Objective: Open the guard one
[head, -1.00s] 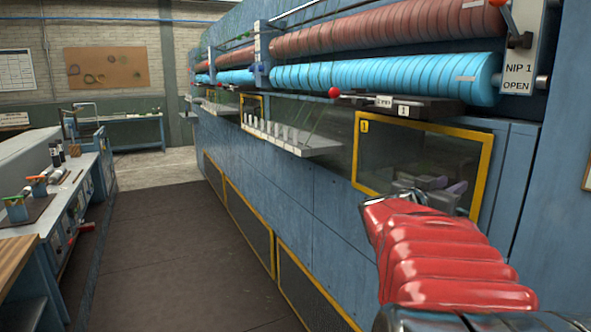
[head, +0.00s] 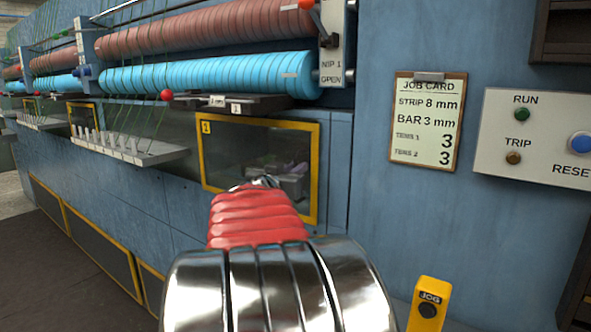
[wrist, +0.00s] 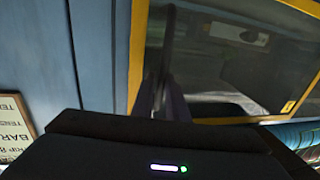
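Guard one (head: 222,160) is a see-through panel in a yellow frame with a small "1" label, flat on the blue machine below the rollers. It looks shut. Grey and purple shapes show dimly through it. My gripper (head: 264,181) is in front of the guard's lower part, mostly hidden behind my red arm sleeve. In the wrist view, the guard's yellow frame (wrist: 137,55) is close ahead, and my dark gripper fingers (wrist: 165,92) stand before its edge. I cannot tell whether they touch it or how far apart they are.
A job card (head: 427,122) and a panel (head: 540,135) with RUN, TRIP and RESET buttons are on the blue wall at right. A yellow JOG box (head: 428,305) stands low in front. A shelf with pegs (head: 130,148) juts out at left. Dark floor (head: 60,270) is clear at left.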

